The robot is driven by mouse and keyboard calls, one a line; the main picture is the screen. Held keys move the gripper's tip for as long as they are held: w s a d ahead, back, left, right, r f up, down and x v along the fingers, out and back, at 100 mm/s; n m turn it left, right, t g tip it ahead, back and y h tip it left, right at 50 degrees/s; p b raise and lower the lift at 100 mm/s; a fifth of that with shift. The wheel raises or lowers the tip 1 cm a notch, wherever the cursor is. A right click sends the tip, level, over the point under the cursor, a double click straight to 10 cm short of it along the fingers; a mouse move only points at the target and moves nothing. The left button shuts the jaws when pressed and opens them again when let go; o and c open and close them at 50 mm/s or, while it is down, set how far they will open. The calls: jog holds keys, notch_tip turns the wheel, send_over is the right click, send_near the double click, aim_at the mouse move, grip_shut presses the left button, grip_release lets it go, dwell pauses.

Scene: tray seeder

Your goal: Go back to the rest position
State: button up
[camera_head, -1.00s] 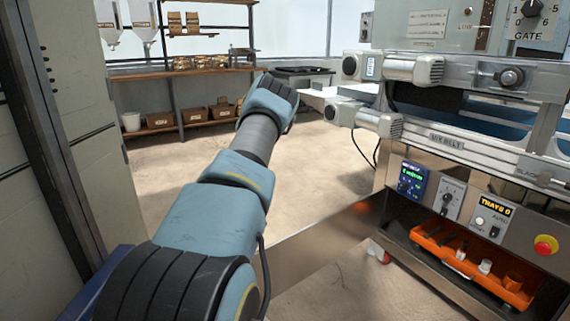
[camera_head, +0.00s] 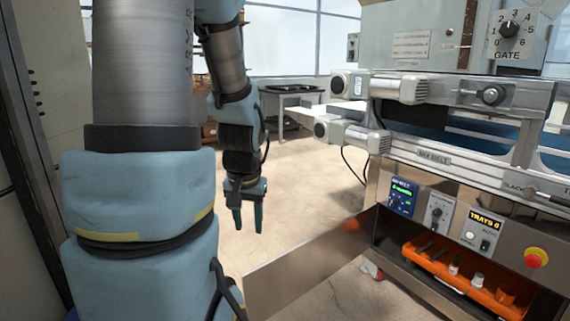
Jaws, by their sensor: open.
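My gripper (camera_head: 249,222) hangs from my blue and grey arm near the middle of the head view. Its two dark green fingers point down and stand apart, with nothing between them. It is over the bare floor, to the left of the tray seeder (camera_head: 452,161) and apart from it. My upper arm fills much of the left side and hides part of the room behind.
The open metal door (camera_head: 310,262) of the seeder's lower cabinet juts out to the right of and below my gripper. An orange toolbox (camera_head: 455,278) sits inside the cabinet. A grey table (camera_head: 283,90) stands at the back. Pale floor (camera_head: 310,185) between is clear.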

jog(key=s+d+r+n+g+p, duration=0.1)
jog(key=s+d+r+p, duration=0.1)
jog(key=s, duration=0.4)
notch_tip(320, 180, up, 20)
jog(key=p, duration=1.9)
jog(key=shift+w+a+p, duration=0.2)
jog(key=shift+w+p, duration=0.1)
jog(key=shift+w, duration=0.1)
jog(key=shift+f, duration=0.1)
